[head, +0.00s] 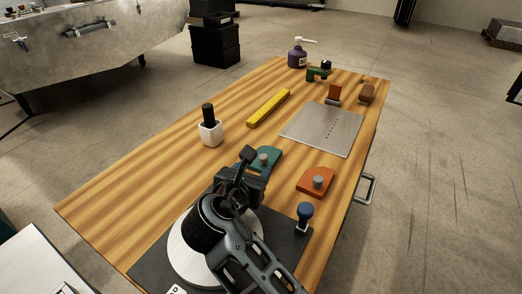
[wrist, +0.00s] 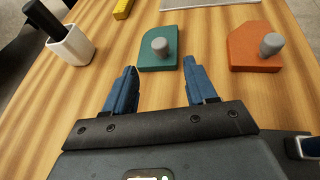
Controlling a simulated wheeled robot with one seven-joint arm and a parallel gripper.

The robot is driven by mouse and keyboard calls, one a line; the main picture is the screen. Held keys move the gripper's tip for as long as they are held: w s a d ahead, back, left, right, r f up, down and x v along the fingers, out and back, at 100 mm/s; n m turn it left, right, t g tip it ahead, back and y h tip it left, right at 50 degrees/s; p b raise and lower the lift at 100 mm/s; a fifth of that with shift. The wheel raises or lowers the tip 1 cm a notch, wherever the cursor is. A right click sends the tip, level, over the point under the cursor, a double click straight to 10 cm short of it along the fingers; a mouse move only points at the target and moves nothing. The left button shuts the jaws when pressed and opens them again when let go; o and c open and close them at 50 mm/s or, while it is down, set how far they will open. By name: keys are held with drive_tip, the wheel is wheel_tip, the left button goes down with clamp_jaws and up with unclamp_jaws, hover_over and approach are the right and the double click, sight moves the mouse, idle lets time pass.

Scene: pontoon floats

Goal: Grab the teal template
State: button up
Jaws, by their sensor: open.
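The teal template (wrist: 174,55) lies flat on the wooden table, with a grey cylindrical knob standing up from it. In the head view the teal template (head: 267,158) is partly hidden behind my gripper (head: 247,165). In the wrist view my gripper (wrist: 160,77) is open, its two blue fingers apart with only bare wood between them. The teal template is just beyond the fingertips, roughly centred ahead of them. I cannot tell how high the fingers are above the table.
An orange template (head: 316,181) with a grey knob lies right of the teal one. A white cup with a black handle (head: 210,131) stands left. A yellow level (head: 268,108) and a metal plate (head: 322,128) lie farther back. A blue-knobbed stamp (head: 305,217) stands near the right edge.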

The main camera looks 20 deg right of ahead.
sight(262, 160)
drive_tip(key=x, duration=0.7)
drive_tip(key=shift+w+d, duration=0.15)
drive_tip(key=shift+d, duration=0.1)
drive_tip(key=shift+r, duration=0.1)
clamp_jaws()
